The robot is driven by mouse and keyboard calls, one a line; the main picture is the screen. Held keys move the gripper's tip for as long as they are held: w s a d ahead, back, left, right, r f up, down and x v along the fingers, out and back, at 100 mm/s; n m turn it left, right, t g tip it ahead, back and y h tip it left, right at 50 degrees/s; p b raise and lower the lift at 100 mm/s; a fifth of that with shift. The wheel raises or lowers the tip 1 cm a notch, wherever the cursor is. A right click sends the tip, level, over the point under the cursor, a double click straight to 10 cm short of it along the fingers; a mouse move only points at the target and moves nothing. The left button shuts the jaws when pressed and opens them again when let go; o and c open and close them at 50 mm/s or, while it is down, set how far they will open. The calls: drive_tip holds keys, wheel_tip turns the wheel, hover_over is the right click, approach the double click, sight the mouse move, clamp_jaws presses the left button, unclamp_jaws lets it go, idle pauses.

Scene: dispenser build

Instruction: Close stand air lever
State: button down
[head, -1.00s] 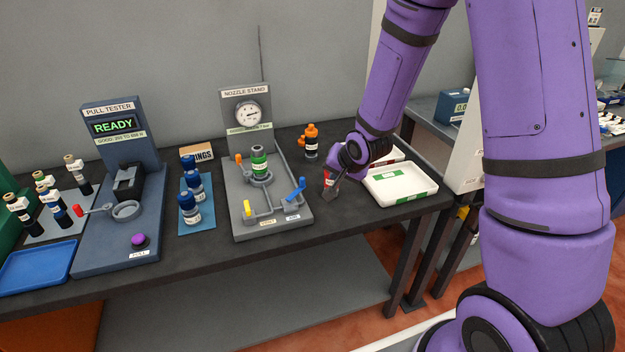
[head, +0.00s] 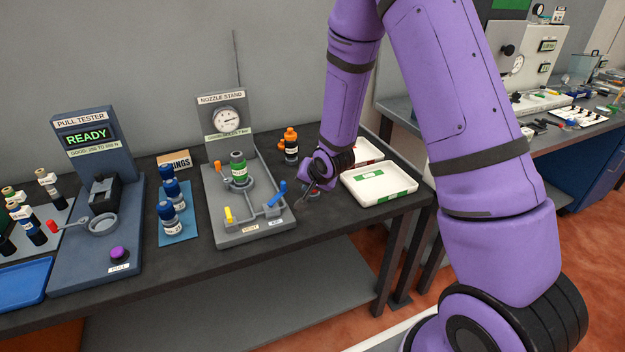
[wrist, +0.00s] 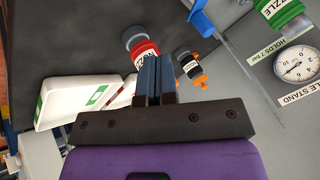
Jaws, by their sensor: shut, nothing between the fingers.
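The nozzle stand (head: 215,198) is a grey fixture with a gauge on its back panel. Its blue air lever (head: 277,194) is at the front right, above the AIR label, and slants up to the right. The lever also shows at the top of the wrist view (wrist: 204,22). A yellow lever (head: 228,214) is at the front left by the VENT label. A green nozzle (head: 238,168) stands in the holder. My gripper (head: 300,202) is shut and empty, just right of the blue lever and apart from it. Its fingers (wrist: 155,80) are together in the wrist view.
A red-banded nozzle (wrist: 144,48) stands close by my fingers. An orange-topped black bottle (head: 291,152) is behind. A white tray (head: 350,180) lies to the right. Blue-capped bottles (head: 172,195) and the pull tester (head: 70,240) are to the left.

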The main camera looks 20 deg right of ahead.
drive_tip(key=w+a+f, duration=0.2)
drive_tip(key=w+a, duration=0.1)
drive_tip(key=w, duration=0.1)
drive_tip(key=shift+w+a+f, duration=0.15)
drive_tip(key=shift+w+f, duration=0.1)
drive_tip(key=shift+f, duration=0.05)
drive_tip(key=shift+w+n+y, duration=0.4)
drive_tip(key=shift+n, duration=0.2)
idle(0.4)
drive_tip(key=shift+w+a+n+g+y, duration=0.3)
drive_tip(key=shift+w+n+y, duration=0.25)
drive_tip(key=shift+n, duration=0.35)
drive_tip(key=shift+w+a+n+g+y, duration=0.25)
drive_tip(key=shift+w+n+y, duration=0.3)
drive_tip(key=shift+n, duration=0.35)
drive_tip(key=shift+w+a, duration=0.9)
drive_tip(key=shift+a, duration=0.2)
drive_tip(key=shift+s, duration=0.2)
